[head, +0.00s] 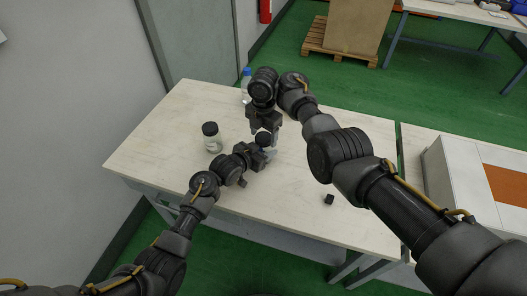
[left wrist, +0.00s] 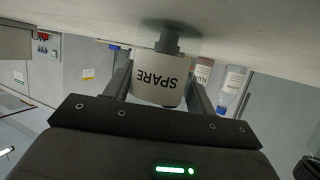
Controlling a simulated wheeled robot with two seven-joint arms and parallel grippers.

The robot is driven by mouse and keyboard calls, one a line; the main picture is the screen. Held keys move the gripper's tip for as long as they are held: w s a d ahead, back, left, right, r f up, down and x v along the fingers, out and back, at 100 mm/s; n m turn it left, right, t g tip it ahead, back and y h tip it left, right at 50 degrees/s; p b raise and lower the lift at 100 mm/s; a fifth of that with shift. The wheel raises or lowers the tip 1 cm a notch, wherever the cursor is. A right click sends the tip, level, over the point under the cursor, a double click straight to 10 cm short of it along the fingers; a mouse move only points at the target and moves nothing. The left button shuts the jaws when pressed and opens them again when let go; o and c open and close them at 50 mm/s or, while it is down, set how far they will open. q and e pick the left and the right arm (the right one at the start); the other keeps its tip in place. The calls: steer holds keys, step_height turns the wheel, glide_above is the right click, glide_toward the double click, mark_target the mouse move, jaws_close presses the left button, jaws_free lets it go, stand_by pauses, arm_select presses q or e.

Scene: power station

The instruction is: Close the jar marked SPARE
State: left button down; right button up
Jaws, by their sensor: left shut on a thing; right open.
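The jar marked SPARE (left wrist: 158,80) stands between the fingers of my left gripper (left wrist: 158,98), which is shut on it. Its label reads upside down in the left wrist view, and a dark piece shows in its clear glass. In the head view the jar (head: 271,152) is mostly hidden by my grippers. A round black lid (head: 263,138) shows at its top; whether it is seated or loose I cannot tell. My left gripper (head: 261,154) comes in from the left side. My right gripper (head: 263,129) is open, directly above the jar, with its fingers around the lid.
A second jar with a black lid (head: 212,138) stands left on the table (head: 160,140). A blue-capped bottle (head: 246,84) stands at the back. A small black block (head: 329,199) lies front right. A white and orange case (head: 480,180) sits on the right table.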

steer(key=c, duration=1)
steer(key=m, duration=0.8)
steer(key=o, duration=1.1)
steer(key=shift+o, duration=0.2)
step_height(320, 180, up, 7)
steer(key=shift+r, duration=0.2)
